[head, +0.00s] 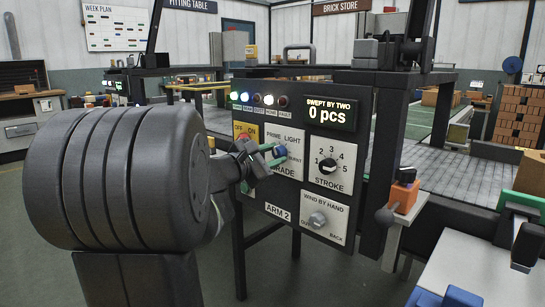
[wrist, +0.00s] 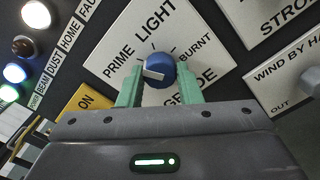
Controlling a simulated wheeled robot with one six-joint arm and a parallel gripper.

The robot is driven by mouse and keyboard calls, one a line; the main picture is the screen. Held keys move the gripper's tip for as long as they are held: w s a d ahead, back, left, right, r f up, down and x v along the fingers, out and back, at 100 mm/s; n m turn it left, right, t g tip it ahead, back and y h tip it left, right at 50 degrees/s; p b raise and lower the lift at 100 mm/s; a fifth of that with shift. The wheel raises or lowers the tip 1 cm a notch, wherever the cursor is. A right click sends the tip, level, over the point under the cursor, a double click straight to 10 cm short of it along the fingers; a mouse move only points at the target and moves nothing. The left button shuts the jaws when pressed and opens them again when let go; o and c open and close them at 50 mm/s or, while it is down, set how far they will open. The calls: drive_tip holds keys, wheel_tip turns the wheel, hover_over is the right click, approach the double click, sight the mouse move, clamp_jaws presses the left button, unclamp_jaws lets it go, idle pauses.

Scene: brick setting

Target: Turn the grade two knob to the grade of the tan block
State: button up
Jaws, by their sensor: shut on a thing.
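The grade knob (wrist: 161,66) is blue with a white mark, on a white plate lettered PRIME, LIGHT, BURNT and GRADE. My gripper (wrist: 158,76) has its green fingers on either side of the knob, shut on it.
The panel also carries a stroke knob (head: 327,166), a wind-by-hand knob (head: 317,220), a row of lamps and a display (head: 331,113) reading 0 pcs. An orange block-like part (head: 404,197) stands right of the panel. A grey conveyor (head: 450,180) runs behind.

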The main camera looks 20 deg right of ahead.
drive_tip(key=o, duration=1)
drive_tip(key=shift+c, duration=0.2)
drive_tip(key=shift+a, duration=0.1)
drive_tip(key=p+v, duration=0.3)
drive_tip(key=v, duration=1)
drive_tip(key=shift+a, duration=0.3)
drive_tip(key=b+x, duration=0.3)
drive_tip(key=x, duration=1)
drive_tip(key=shift+s, duration=0.15)
drive_tip(key=shift+d, duration=0.45)
